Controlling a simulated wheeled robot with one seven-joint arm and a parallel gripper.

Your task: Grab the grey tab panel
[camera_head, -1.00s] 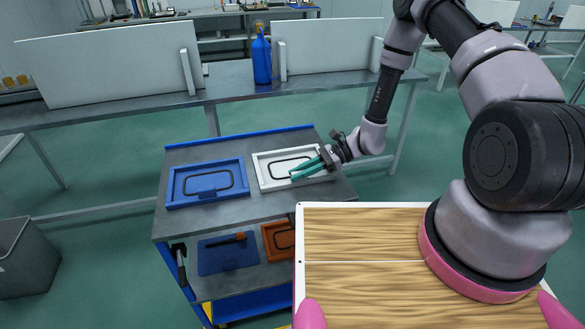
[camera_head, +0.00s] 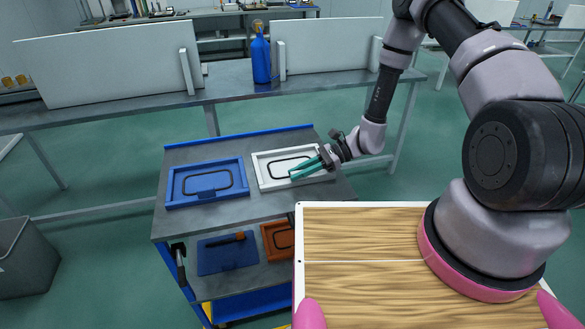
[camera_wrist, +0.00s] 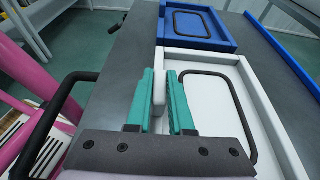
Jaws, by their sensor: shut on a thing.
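The light grey, nearly white panel (camera_head: 261,173) lies on the right of the trolley top, a shallow raised-rim tray shape with a black loop on its face. It also shows in the wrist view (camera_wrist: 215,66). My gripper (camera_head: 297,174) reaches in from the right, with its green fingers low over the panel's near side. In the wrist view my gripper (camera_wrist: 164,105) has its two fingers closed on either side of a pale upright tab (camera_wrist: 159,88). The fingers hide part of the tab, and its join to the panel is hard to see.
A blue panel (camera_head: 176,187) of similar shape lies left on the trolley top (camera_head: 240,208). Blue (camera_head: 225,259) and orange (camera_head: 277,241) items sit on the lower shelf. A long bench (camera_head: 225,89) with a blue bottle (camera_head: 262,59) stands behind. A grey bin (camera_head: 25,262) is at left.

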